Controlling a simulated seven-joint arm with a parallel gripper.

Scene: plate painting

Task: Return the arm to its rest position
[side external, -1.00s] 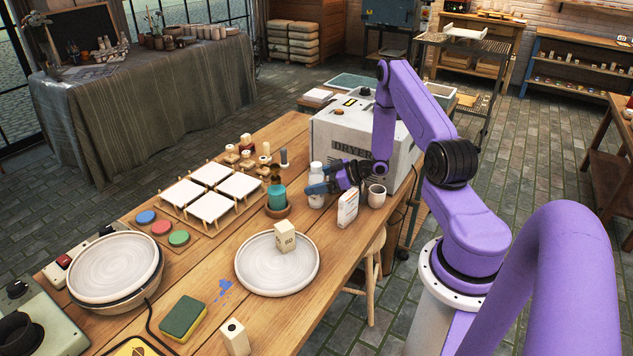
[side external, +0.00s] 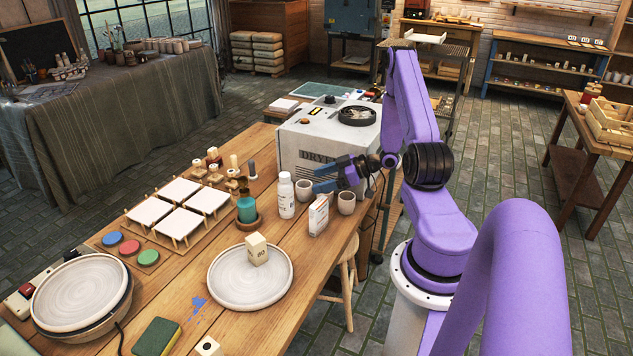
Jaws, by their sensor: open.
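My gripper (side external: 328,179) is at the end of my purple arm, in front of the dryer box (side external: 335,140). Its blue fingers point left and are apart, with nothing seen between them. It is above the table, over two small cups; one cup (side external: 304,190) is just below the fingers and the other cup (side external: 346,203) is below and to the right. A white box (side external: 319,215) stands in front of them. A white bottle (side external: 286,195) stands to the left of the fingers.
A round plate (side external: 225,285) with a cream block (side external: 257,249) marked 80 lies on the wooden table. A teal cylinder (side external: 246,210) stands on a wooden coaster. Four white tiles rest on a wooden rack (side external: 160,232) at left.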

